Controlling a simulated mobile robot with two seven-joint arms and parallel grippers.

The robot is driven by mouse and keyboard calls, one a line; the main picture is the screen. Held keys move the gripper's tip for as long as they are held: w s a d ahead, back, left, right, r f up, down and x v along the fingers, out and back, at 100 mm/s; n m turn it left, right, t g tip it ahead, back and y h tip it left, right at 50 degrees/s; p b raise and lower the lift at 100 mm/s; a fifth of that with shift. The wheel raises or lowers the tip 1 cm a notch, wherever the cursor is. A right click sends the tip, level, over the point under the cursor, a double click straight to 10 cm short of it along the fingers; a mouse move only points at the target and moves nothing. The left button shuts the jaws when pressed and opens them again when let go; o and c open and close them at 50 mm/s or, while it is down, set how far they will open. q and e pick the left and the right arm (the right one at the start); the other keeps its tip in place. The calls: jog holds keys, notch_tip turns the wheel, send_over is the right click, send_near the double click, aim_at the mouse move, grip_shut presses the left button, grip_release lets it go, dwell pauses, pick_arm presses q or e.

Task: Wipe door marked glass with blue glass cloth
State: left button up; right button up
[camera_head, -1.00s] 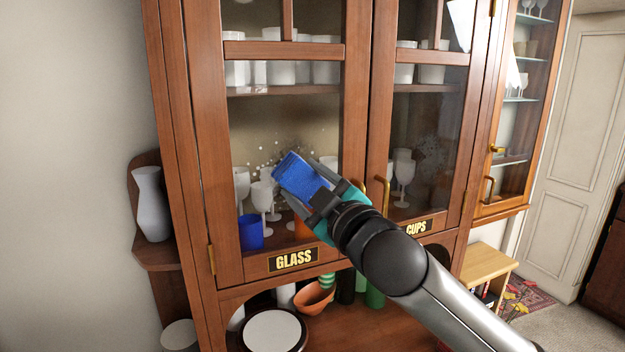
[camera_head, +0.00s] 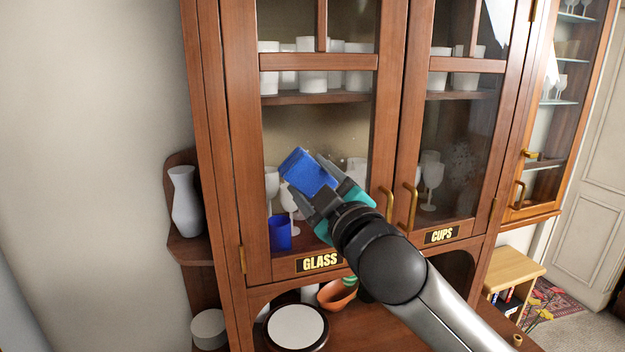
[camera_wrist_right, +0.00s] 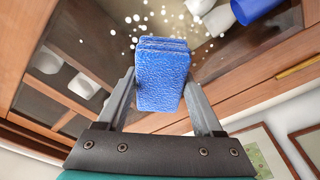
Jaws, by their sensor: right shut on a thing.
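The door marked GLASS (camera_head: 320,261) is the left wooden-framed glass door of a tall cabinet, and it is closed. My right gripper (camera_head: 312,181) is shut on a blue cloth (camera_head: 305,170), a folded block in front of the lower pane. The cloth also shows between the fingers in the right wrist view (camera_wrist_right: 160,78). White specks dot the pane around the cloth in the wrist view; only a few show beside it in the head view. Whether the cloth touches the pane I cannot tell. My left gripper is not in view.
The door marked CUPS (camera_head: 442,236) is on the right, with pale smudges on its pane. Brass handles (camera_head: 387,204) stand out close to my right wrist. A white vase (camera_head: 186,203) stands on a side shelf. An orange bowl (camera_head: 338,296) sits below, and a wooden stool (camera_head: 512,268) at right.

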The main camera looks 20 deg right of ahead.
jog(key=shift+d, duration=0.3)
jog(key=shift+w+d, duration=0.15)
jog(key=shift+d, duration=3.8)
send_near(348, 164)
jog(key=shift+a+r, duration=0.25)
jog(key=shift+r, duration=0.05)
jog(key=s, duration=0.3)
jog(key=shift+b, duration=0.3)
